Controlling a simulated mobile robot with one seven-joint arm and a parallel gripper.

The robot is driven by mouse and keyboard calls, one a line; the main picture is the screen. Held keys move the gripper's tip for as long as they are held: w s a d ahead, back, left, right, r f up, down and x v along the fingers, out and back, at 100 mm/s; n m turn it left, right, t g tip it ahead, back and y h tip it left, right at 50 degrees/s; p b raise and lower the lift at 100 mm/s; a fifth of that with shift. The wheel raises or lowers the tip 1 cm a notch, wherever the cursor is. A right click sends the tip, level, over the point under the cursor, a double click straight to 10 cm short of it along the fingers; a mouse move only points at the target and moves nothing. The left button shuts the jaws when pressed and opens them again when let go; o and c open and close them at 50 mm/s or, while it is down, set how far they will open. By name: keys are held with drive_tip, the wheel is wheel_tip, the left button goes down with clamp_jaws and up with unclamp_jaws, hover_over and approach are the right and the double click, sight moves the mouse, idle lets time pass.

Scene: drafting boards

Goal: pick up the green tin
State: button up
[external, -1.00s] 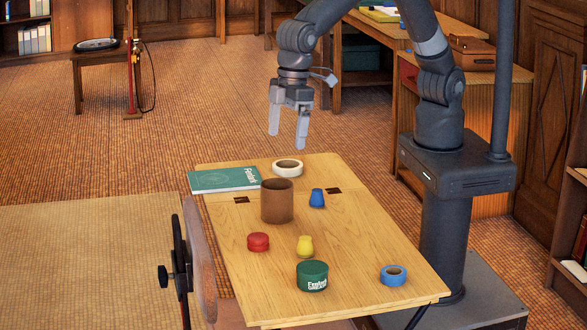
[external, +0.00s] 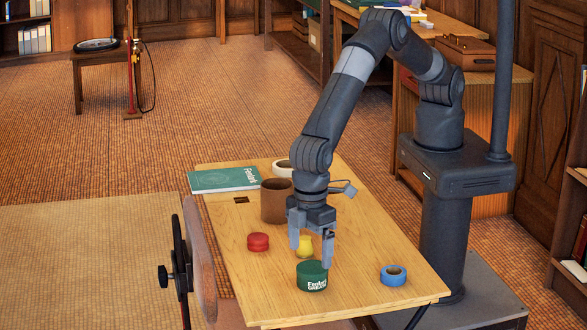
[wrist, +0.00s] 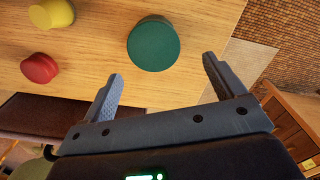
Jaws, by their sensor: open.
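The green tin (external: 312,275) is a short round tin with white lettering, standing upright near the front of the wooden drafting board. In the wrist view its plain green lid (wrist: 154,44) shows ahead of my fingers, left of the midline between them. My gripper (external: 312,259) is open and empty. In the external view its fingers hang just above and behind the tin. In the wrist view the fingertips (wrist: 161,68) are spread, and the tin is not between them.
A brown cup (external: 274,203), white tape (external: 281,168) and green book (external: 222,179) are farther back.

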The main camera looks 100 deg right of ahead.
sight(312, 267)
drive_tip(key=f, duration=0.4)
drive_tip(key=d+f, duration=0.1)
drive_tip(key=f, duration=0.1)
drive_tip(key=shift+s+f, duration=0.25)
drive_tip(key=shift+s, duration=0.15)
drive_tip(key=shift+c, duration=0.5)
drive_tip(key=c, duration=1)
